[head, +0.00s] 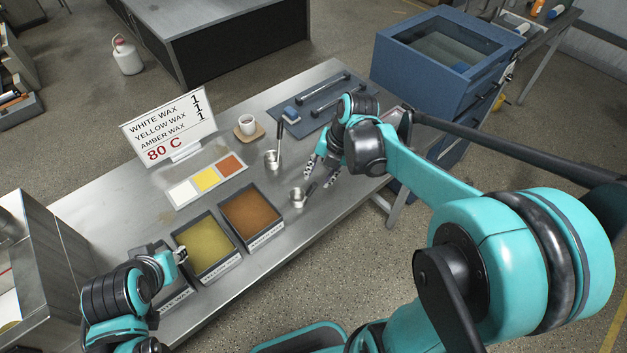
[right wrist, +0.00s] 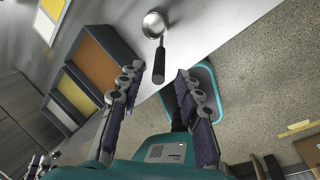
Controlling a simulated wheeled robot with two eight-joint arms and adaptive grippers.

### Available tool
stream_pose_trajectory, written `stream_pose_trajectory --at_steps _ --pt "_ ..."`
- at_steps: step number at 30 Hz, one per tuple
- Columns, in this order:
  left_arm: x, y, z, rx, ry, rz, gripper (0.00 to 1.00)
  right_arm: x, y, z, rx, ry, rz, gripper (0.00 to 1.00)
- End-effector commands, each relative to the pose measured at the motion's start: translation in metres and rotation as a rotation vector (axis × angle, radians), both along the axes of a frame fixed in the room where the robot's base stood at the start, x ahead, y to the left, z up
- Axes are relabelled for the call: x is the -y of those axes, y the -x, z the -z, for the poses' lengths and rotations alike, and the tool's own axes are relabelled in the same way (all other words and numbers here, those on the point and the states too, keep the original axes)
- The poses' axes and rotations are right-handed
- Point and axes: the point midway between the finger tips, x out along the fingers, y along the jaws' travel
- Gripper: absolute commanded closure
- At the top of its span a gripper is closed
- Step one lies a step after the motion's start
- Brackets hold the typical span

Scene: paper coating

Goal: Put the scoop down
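A metal scoop (head: 297,195) with a black handle lies on the steel table near its front edge, right of the amber wax bin. In the right wrist view the scoop's bowl (right wrist: 153,25) is at the top, its handle pointing toward my gripper. My right gripper (head: 322,172) is open and empty; its spread fingers (right wrist: 155,90) are apart from the handle. A second metal vessel (head: 272,159) with an upright black handle stands behind the scoop. My left gripper (head: 181,255) is by the white and yellow wax bins; its fingers are too small to read.
The yellow wax bin (head: 206,250) and amber wax bin (head: 252,214) stand along the front. A dark mat (head: 318,104) with tools lies at the back right.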

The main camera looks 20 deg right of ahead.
Motion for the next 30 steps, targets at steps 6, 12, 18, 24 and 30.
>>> stream_pose_trajectory --at_steps 6,12,18,24,30 --pt "0.000 0.000 -0.006 0.000 0.000 0.000 0.68 0.004 0.005 -0.020 -0.002 -0.002 0.023 0.65" --pt "0.000 0.000 -0.005 0.000 0.000 0.000 0.68 -0.004 0.025 -0.031 -0.023 -0.033 0.366 0.65" --pt "0.000 0.000 -0.005 0.000 0.000 0.000 0.68 -0.013 0.056 -0.042 -0.030 -0.156 0.981 0.65" --pt "0.000 0.000 -0.005 0.000 0.000 0.000 0.68 -0.019 0.085 -0.047 -0.027 -0.384 1.572 0.65" --pt "0.000 0.000 -0.005 0.000 0.000 0.000 0.68 -0.023 0.107 -0.045 -0.057 -0.673 2.042 0.65"
